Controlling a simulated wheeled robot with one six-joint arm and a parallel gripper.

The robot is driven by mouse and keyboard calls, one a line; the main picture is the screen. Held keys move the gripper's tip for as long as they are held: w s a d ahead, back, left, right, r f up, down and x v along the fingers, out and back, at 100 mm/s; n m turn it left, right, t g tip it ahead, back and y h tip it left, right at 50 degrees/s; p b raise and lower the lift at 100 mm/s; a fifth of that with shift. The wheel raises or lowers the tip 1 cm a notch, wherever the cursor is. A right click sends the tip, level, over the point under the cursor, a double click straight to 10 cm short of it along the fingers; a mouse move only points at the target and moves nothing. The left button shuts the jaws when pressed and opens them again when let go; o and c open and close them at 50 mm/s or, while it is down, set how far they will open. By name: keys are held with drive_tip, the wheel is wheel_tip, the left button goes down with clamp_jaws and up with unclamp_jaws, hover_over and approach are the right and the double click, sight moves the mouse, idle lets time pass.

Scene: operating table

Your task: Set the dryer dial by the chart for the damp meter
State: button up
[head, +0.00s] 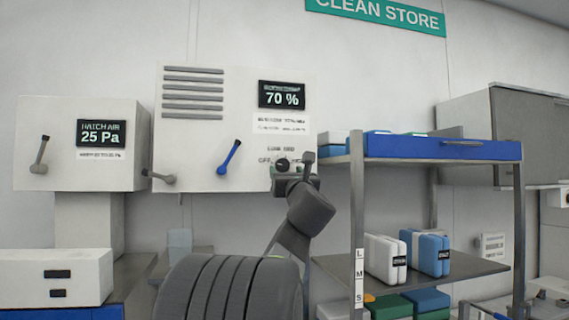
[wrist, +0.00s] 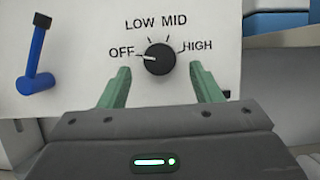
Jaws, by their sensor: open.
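The dryer (head: 235,135) is a pale wall cabinet. Its damp meter (head: 282,94) reads 70 %. The chart (head: 281,124) is a white label below the meter, too small to read. The black dial (wrist: 159,59) has marks OFF, LOW, MID and HIGH, and its white pointer line is at OFF. The dial also shows in the head view (head: 282,164), partly beside my gripper. My gripper (wrist: 160,72) is open, with its green fingers on either side of the dial's lower part. I cannot tell whether they touch it.
A blue lever (head: 230,157) is on the dryer left of the dial. A hatch box (head: 75,145) reading 25 Pa is further left. A shelf rack (head: 430,150) with a blue tray and boxes stands close to the right of my arm.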

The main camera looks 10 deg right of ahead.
sight(283, 165)
drive_tip(key=shift+p+x, duration=0.35)
drive_tip(key=shift+x, duration=0.95)
drive_tip(key=c, duration=1)
